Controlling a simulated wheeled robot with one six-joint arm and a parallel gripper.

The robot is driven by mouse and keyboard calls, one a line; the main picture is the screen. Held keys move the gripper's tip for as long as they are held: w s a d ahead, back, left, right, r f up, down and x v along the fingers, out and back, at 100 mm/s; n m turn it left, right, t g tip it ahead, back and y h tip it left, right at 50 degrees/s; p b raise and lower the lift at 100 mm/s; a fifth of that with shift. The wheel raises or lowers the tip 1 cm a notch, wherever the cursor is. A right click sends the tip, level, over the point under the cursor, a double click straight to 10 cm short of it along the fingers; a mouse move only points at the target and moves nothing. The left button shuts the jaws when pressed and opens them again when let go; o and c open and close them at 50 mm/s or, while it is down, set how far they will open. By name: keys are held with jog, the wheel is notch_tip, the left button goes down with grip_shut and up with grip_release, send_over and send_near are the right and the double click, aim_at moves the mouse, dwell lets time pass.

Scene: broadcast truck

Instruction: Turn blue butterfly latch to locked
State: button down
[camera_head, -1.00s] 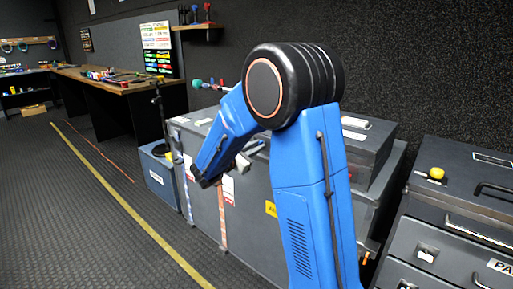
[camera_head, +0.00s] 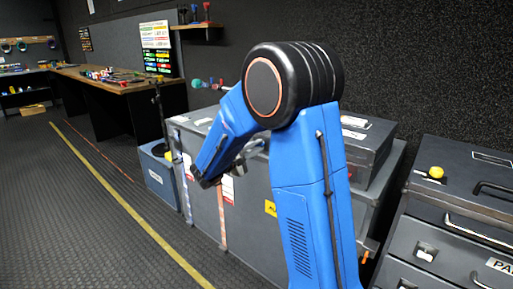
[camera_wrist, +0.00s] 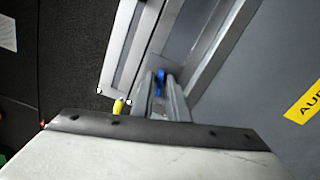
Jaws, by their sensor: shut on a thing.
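The blue butterfly latch (camera_wrist: 160,80) shows as a small strip of blue in the wrist view, between the tips of my gripper (camera_wrist: 162,85). My gripper is shut on it, and the fingers hide most of it. The latch is at the metal edging of a large grey case (camera_wrist: 240,85). How far the latch is turned cannot be told. In the head view the same case (camera_head: 250,213) stands behind my blue arm, which hides the latch and the fingertips.
A yellow label (camera_wrist: 305,102) is on the case front. A smaller grey case (camera_head: 368,150) sits on top. A drawer unit (camera_head: 455,225) with a yellow knob (camera_head: 436,172) stands at the right. The floor (camera_head: 90,220) at the left is clear.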

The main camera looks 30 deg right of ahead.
jog(key=shift+f+m, duration=0.15)
jog(key=shift+m, duration=1.25)
jog(key=c, duration=1.9)
grip_release()
jog(key=v, duration=1.7)
jog(key=shift+s+a, duration=0.1)
jog(key=shift+a, duration=0.15)
